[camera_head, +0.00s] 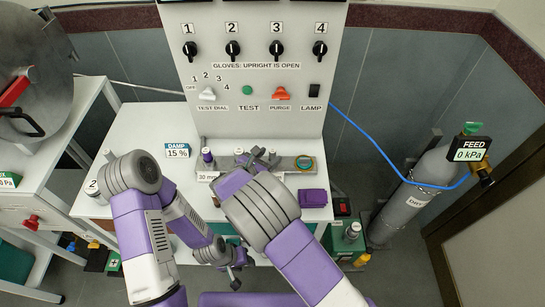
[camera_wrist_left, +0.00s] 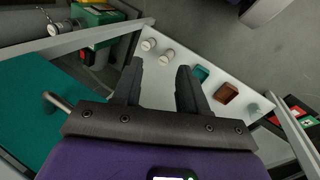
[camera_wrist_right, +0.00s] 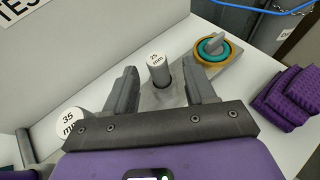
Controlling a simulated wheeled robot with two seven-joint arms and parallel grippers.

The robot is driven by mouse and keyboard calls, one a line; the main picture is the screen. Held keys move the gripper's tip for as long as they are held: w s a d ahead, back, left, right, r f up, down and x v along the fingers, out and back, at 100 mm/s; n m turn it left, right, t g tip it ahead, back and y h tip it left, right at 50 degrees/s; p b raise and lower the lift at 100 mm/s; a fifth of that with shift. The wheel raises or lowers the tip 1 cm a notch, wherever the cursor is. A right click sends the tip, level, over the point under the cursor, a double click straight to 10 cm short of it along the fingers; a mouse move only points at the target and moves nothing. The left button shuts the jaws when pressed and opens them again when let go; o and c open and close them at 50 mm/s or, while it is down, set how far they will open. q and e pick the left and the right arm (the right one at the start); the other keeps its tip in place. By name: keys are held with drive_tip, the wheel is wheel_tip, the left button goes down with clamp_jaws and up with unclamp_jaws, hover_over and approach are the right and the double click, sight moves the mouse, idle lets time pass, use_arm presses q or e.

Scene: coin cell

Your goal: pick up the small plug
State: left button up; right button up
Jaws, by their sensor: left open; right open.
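A small pale plug (camera_wrist_right: 157,62), its top label seeming to read 25 mm, stands upright in a grey metal holder (camera_wrist_right: 170,97). My right gripper (camera_wrist_right: 160,76) is open with its fingers on either side of the plug, not visibly closed on it. In the head view my right gripper (camera_head: 258,157) is over the holder on the bench, and the arm hides part of it. A wider plug (camera_wrist_right: 70,122) marked 35 mm stands left of the gripper. My left gripper (camera_head: 238,280) is low in front of the bench; its wrist view shows it open and empty (camera_wrist_left: 158,72).
A teal and gold ring piece (camera_wrist_right: 214,50) sits at the holder's far end. Purple folded cloth (camera_head: 313,197) lies to its right. The control panel (camera_head: 250,65) rises behind. Under my left gripper, a white shelf (camera_wrist_left: 185,95) holds two white cylinders (camera_wrist_left: 158,51) and small trays.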

sight(275, 151)
drive_tip(key=b+x, duration=0.1)
drive_tip(key=x, duration=0.4)
drive_tip(key=shift+w, duration=0.15)
clamp_jaws()
